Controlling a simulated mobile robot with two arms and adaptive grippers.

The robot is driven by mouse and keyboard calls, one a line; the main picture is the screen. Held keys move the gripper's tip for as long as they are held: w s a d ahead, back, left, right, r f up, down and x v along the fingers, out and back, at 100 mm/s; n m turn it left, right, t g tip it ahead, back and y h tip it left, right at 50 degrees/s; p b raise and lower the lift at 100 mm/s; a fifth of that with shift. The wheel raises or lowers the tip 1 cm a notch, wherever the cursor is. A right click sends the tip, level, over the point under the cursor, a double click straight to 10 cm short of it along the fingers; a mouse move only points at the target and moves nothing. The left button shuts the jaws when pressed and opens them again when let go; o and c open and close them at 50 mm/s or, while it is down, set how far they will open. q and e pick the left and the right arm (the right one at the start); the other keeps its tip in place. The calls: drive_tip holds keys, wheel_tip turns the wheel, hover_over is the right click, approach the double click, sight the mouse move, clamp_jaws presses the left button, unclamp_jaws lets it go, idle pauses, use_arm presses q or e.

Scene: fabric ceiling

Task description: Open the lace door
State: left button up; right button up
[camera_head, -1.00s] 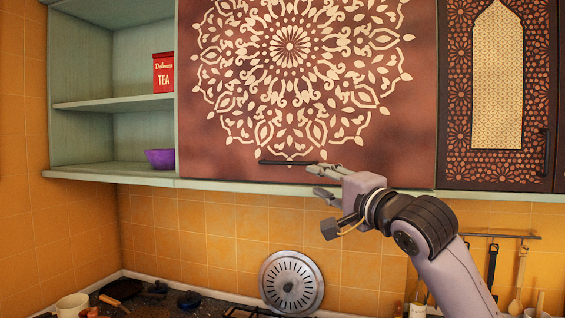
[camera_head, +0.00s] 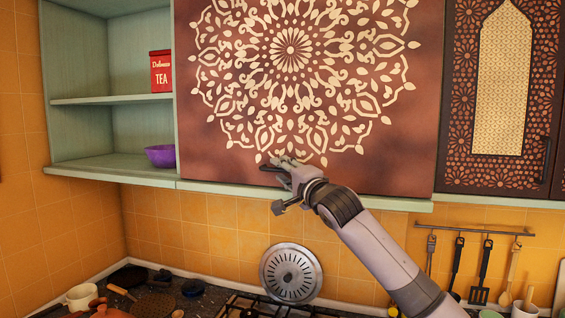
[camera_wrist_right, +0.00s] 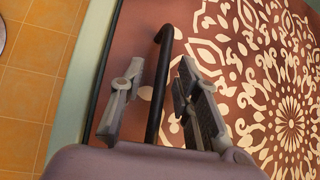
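The lace door (camera_head: 230,140) is a reddish-brown cabinet panel with a large cream lace medallion, and it looks closed. Its black bar handle (camera_head: 268,168) lies along the bottom edge, and part of it is hidden behind my right gripper (camera_head: 283,173). In the right wrist view the handle (camera_wrist_right: 158,90) runs between the spread fingers of the right gripper (camera_wrist_right: 160,98), with gaps visible on both sides. The lace door (camera_wrist_right: 225,60) fills the background there. My left gripper is not in view.
An open shelf on the left holds a red tea tin (camera_head: 161,71) and a purple bowl (camera_head: 160,156). A dark carved cabinet door (camera_head: 455,150) is on the right. Below are the stove, a round metal lid (camera_head: 291,273) and hanging utensils (camera_head: 480,270).

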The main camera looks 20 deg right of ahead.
drive_tip(key=shift+w+a, duration=0.1)
drive_tip(key=shift+w, duration=0.15)
drive_tip(key=shift+c, duration=0.4)
clamp_jaws()
idle(0.4)
